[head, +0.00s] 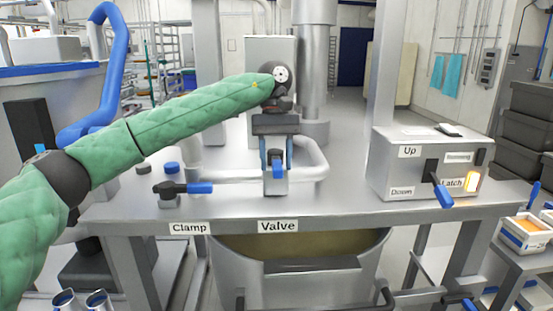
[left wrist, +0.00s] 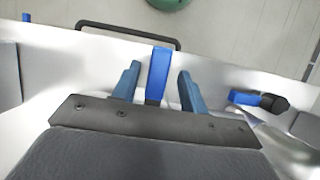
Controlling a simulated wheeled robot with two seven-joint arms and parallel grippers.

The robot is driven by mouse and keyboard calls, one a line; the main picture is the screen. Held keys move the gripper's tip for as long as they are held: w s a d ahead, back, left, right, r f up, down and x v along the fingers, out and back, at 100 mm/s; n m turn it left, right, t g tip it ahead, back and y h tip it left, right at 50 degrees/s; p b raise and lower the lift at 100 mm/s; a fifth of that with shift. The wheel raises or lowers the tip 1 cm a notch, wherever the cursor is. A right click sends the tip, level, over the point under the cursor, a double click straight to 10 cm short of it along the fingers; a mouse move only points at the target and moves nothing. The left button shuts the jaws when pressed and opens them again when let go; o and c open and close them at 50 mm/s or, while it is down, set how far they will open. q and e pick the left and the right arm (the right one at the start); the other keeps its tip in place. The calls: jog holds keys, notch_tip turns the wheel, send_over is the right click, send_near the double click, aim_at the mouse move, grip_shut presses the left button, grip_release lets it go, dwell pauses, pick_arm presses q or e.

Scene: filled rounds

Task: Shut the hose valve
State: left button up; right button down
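The valve with its blue handle (head: 277,172) stands on the metal bench behind the label "Valve". My left gripper (head: 276,156) reaches down over it from above. In the left wrist view the blue handle (left wrist: 159,72) stands between the two blue fingers of my left gripper (left wrist: 158,80). The fingers are open, with a visible gap on each side of the handle. The gripper hides part of the valve body. My right gripper is in neither view.
A clamp lever (head: 185,188) with a blue grip sits left of the valve. A control box (head: 405,178) with a blue-tipped lever and lit Latch button stands at the right. A pipe (head: 312,160) bends close behind my gripper. A blue hose (head: 116,70) rises at the left.

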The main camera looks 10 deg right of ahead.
aim_at(276, 159)
pick_arm(q)
jog(key=v, duration=0.6)
jog(key=shift+w+b, duration=0.1)
jog(key=shift+b, duration=0.2)
jog(key=shift+w+r, duration=0.25)
jog(key=shift+r, duration=0.5)
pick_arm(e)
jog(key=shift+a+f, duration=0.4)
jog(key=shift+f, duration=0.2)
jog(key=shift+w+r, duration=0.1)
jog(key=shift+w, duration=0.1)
pick_arm(q)
jog(key=shift+c, duration=0.2)
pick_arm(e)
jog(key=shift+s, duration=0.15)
